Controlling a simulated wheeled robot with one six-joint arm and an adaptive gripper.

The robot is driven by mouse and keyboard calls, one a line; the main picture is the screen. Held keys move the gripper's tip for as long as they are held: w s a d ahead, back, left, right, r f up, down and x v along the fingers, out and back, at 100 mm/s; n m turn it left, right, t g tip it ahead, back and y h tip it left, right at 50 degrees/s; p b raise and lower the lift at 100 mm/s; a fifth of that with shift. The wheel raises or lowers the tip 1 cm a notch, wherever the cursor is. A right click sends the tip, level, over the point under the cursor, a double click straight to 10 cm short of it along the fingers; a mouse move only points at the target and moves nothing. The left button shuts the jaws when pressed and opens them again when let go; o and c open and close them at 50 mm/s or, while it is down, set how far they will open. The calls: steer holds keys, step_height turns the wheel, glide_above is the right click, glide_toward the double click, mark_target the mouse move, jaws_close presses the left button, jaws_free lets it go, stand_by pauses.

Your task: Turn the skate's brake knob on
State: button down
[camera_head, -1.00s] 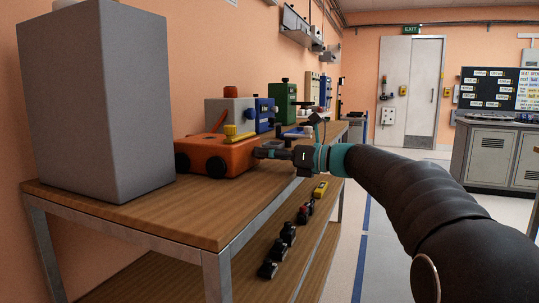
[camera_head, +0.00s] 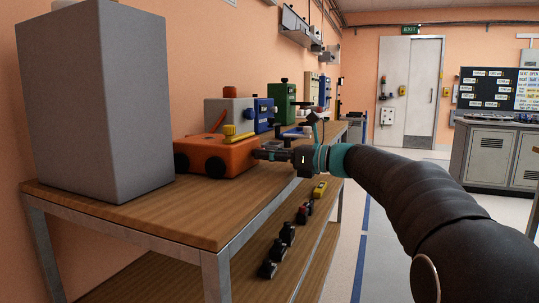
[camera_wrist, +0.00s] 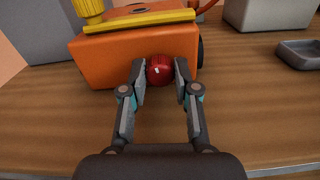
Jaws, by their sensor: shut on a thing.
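The skate is an orange block (camera_head: 222,158) with black wheels, standing on the wooden bench top. A yellow bar and yellow cap sit on its top. In the wrist view the orange body (camera_wrist: 110,58) fills the upper left. The brake knob is a red round knob (camera_wrist: 160,69) with a small white mark, on the skate's face toward me. My gripper (camera_wrist: 160,76) is shut on the red knob, one finger on each side. In the head view my gripper (camera_head: 262,154) reaches the skate's right side, and the knob is hidden there.
A tall grey box (camera_head: 95,100) stands at the near left of the bench (camera_head: 150,205). Blue and green devices stand behind the skate. A grey tray (camera_wrist: 300,52) lies to the right in the wrist view. Several small black parts lie on the lower shelf.

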steer(key=n+b, duration=0.1)
steer(key=n, duration=0.3)
steer(key=shift+s+a+n, duration=0.1)
steer(key=shift+n, duration=0.2)
steer(key=n+b, duration=0.1)
steer(key=n, duration=0.2)
steer(key=shift+n+b, duration=0.3)
steer(key=n+b, duration=0.1)
steer(key=n, duration=0.2)
steer(key=shift+n, duration=0.3)
steer(key=shift+s+n+b, duration=0.1)
steer(key=shift+n+b, duration=0.25)
steer(key=shift+n, duration=1.55)
steer(key=c, duration=0.9)
jaws_free()
steer(key=shift+a+n, duration=0.2)
steer(key=shift+n, duration=0.1)
steer(key=shift+o, duration=0.2)
steer(key=shift+d, duration=0.15)
